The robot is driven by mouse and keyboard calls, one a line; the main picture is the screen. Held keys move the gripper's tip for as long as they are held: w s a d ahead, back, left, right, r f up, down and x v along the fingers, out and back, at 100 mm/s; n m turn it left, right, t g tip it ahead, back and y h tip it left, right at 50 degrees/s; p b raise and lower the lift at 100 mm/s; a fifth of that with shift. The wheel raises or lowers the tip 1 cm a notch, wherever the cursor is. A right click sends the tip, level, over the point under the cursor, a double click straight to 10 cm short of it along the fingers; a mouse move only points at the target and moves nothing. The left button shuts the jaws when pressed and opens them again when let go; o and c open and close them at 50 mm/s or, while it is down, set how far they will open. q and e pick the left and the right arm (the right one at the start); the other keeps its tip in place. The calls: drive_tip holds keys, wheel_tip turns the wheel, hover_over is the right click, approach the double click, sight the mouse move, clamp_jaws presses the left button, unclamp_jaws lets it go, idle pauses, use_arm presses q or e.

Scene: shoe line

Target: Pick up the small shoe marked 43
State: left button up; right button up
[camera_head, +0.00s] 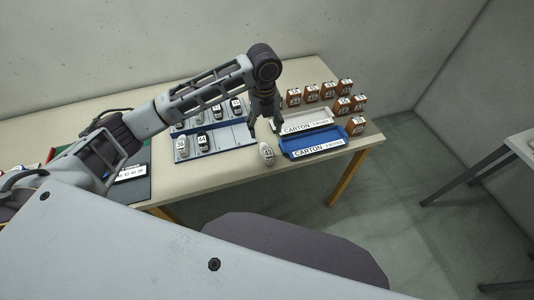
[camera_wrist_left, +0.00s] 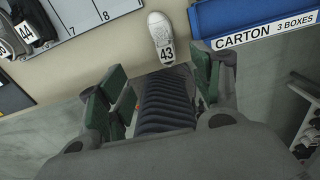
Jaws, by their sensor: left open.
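The small white shoe marked 43 (camera_head: 267,157) stands near the front edge of the table, just left of the blue carton tray. In the left wrist view the shoe (camera_wrist_left: 159,30) lies at top middle with its black number toward me. My left gripper (camera_head: 265,127) is above and slightly behind the shoe in the head view, pointing down, open and empty. In the left wrist view its green-padded fingers (camera_wrist_left: 160,82) are spread apart, with the shoe beyond them and not between them. My right gripper is not in view.
A blue carton tray (camera_head: 319,142) and a white carton tray (camera_head: 310,117) lie right of the shoe. Several brown numbered boxes (camera_head: 327,91) stand behind and beside them. A dark seat (camera_head: 285,240) is in front.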

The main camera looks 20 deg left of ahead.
sight(267, 149)
use_arm(q)
drive_tip(key=shift+f, duration=0.1)
drive_tip(key=shift+f, duration=4.25)
drive_tip(key=shift+w+d+f+p, duration=0.15)
drive_tip(key=shift+d+f+p, duration=0.1)
drive_tip(key=shift+f, duration=0.7)
drive_tip(key=shift+w+d+f+p, duration=0.1)
drive_tip(key=shift+f+p, duration=0.15)
drive_tip(key=shift+f, duration=1.4)
drive_tip(key=c, duration=1.1)
drive_tip(key=shift+r, duration=0.2)
